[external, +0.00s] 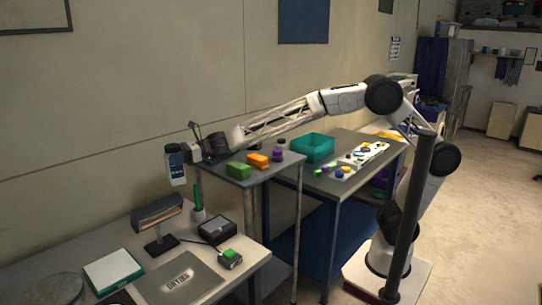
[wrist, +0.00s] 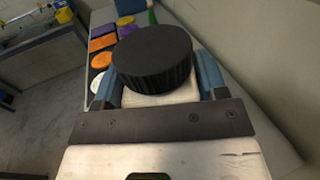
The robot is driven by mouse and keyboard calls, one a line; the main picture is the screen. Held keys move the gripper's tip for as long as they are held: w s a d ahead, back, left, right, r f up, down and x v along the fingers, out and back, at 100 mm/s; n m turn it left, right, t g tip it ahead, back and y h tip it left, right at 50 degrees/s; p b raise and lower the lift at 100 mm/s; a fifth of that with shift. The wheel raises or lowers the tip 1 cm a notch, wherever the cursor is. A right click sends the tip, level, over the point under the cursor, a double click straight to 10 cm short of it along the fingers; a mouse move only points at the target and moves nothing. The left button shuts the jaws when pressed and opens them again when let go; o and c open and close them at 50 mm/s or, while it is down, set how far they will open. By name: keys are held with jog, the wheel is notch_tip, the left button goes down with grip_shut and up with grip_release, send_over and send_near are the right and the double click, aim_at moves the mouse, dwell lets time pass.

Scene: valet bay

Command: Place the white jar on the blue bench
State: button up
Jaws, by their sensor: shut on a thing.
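My gripper (external: 176,162) is at the far left end of my outstretched arm, in the air above the left grey worktop. In the wrist view its blue fingers (wrist: 160,92) are shut on the white jar (wrist: 160,99), one on each side. The jar has a wide ribbed black lid (wrist: 152,54) that hides much of its body. A table with a grey top (external: 347,150) and a blue lower panel (external: 297,246) stands right of centre; I cannot tell whether it is the blue bench.
A teal bin (external: 313,148) and a white tray (external: 364,160) occupy the table. The wall runs close behind.

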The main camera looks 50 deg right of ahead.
jog(key=w+d+r+m+t+h, duration=0.3)
jog(key=w+d, duration=0.4)
jog(key=d, duration=0.5)
jog(key=w+d+r+m+t+h, duration=0.2)
jog(key=w+d+m+t, duration=0.3)
jog(key=d, duration=0.7)
jog(key=w+d+r+t+h, duration=0.25)
jog(key=w+d, duration=0.55)
jog(key=d, duration=0.4)
jog(key=d+f+m+h, duration=0.1)
jog(key=d+f, duration=0.2)
jog(key=d, duration=0.9)
jog(key=d+f+m+h, duration=0.1)
jog(key=d+f, duration=0.3)
jog(key=d, duration=0.7)
jog(key=d+f+m+h, duration=0.1)
jog(key=d+f+h, duration=0.15)
jog(key=d, duration=0.95)
jog(key=s+d+f+n+y, duration=0.1)
jog(key=s+d+f+y, duration=0.1)
jog(key=s+d+f, duration=1.1)
jog(key=s+d, duration=0.2)
jog(key=d, duration=0.1)
jog(key=shift+s+f, duration=0.2)
jog(key=shift+f, duration=0.2)
notch_tip(320, 180, down, 6)
